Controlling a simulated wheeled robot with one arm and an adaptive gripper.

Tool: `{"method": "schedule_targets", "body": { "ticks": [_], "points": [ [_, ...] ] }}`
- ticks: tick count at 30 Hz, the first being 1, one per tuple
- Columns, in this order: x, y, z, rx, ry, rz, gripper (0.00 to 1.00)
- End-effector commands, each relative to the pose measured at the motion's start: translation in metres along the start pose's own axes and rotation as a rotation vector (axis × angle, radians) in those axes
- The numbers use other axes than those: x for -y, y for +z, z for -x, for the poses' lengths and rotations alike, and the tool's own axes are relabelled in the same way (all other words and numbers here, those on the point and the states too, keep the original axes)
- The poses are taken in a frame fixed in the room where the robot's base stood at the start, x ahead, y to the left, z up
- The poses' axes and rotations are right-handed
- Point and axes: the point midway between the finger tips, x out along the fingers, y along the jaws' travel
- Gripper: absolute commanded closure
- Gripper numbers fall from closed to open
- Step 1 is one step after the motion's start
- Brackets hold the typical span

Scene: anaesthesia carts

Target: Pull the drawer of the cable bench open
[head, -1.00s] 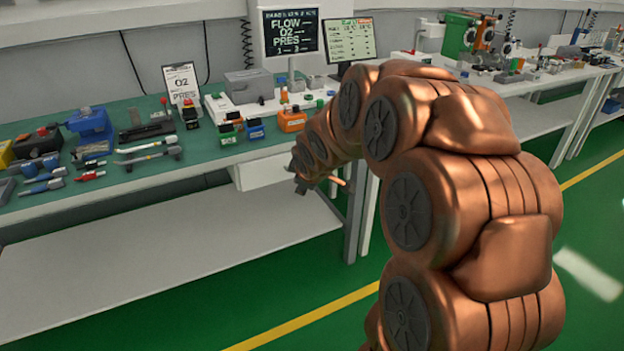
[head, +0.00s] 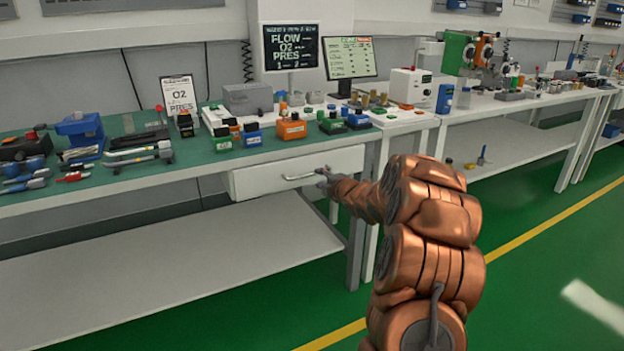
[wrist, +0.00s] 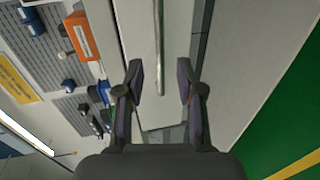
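The white drawer (head: 258,181) hangs under the green bench top (head: 225,153) in the head view. Its front is close under the bench edge, and I see no clear gap. A slim metal bar handle (head: 298,177) runs across its front. My gripper (head: 322,176) is at the right end of this handle. In the wrist view, the handle (wrist: 160,48) points up the picture, ahead of and roughly between my gripper's (wrist: 160,82) two fingers. The fingers are spread with nothing clasped between them. I cannot tell whether they touch the handle.
A bench leg (head: 356,235) stands right of the drawer, near my arm. A lower white shelf (head: 170,265) lies beneath. Tools and an orange box (head: 291,128) sit on the bench top. Green floor (head: 540,270) in front is clear.

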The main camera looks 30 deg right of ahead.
Motion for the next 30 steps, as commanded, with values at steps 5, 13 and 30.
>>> {"method": "schedule_targets", "body": {
  "ticks": [5, 13, 30],
  "points": [
    [0.0, -0.001, -0.02, -0.001, 0.0, -0.001, 0.63],
    [0.001, 0.0, -0.052, 0.002, -0.004, -0.001, 0.63],
    [0.0, 0.0, -0.072, 0.001, -0.002, -0.003, 0.63]
  ]
}}
